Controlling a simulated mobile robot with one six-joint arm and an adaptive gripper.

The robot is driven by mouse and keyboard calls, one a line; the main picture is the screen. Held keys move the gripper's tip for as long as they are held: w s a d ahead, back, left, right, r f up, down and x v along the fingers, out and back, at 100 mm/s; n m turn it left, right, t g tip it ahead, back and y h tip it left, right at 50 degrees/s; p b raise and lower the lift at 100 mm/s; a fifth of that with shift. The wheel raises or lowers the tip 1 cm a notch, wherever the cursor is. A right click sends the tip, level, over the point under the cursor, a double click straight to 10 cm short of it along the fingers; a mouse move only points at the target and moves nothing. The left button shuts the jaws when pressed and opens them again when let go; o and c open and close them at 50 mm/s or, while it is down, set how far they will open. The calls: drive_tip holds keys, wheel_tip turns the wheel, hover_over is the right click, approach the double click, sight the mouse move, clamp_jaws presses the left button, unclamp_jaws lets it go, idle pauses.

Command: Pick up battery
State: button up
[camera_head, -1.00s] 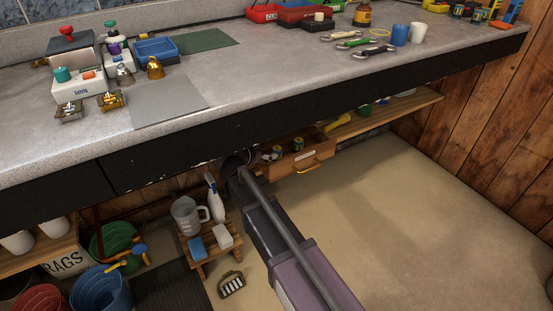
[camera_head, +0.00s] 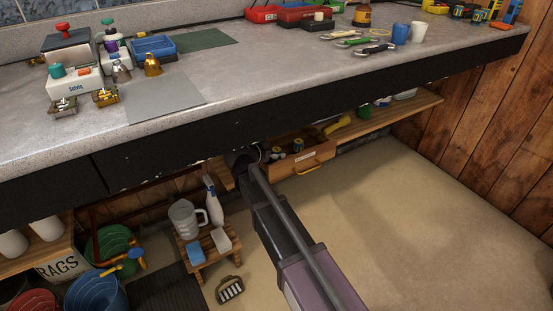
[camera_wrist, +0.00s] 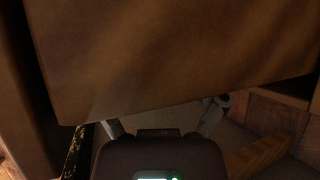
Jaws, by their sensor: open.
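Small dark cylinders with gold-coloured parts, which look like batteries (camera_head: 297,145), sit in an open wooden drawer (camera_head: 312,160) under the counter in the head view. Another rounded thing sits beside them, partly hidden by my arm. My gripper (camera_head: 243,160) is a dark shape at the drawer's left side, under the counter edge, and its fingers are hard to make out there. In the wrist view my gripper (camera_wrist: 163,124) has its fingers spread, with nothing visible between them. A brown wooden panel fills the top of that view. No battery shows in the wrist view.
The counter (camera_head: 250,75) overhangs the drawer closely. A wooden shelf (camera_head: 400,113) continues to the right. A small stool (camera_head: 205,250) with a jug (camera_head: 184,217) and a spray bottle (camera_head: 214,200) stands left of my arm. The floor (camera_head: 410,220) at right is clear.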

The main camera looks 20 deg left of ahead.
drive_tip(key=shift+b+x, duration=0.35)
drive_tip(key=shift+x, duration=0.8)
clamp_jaws()
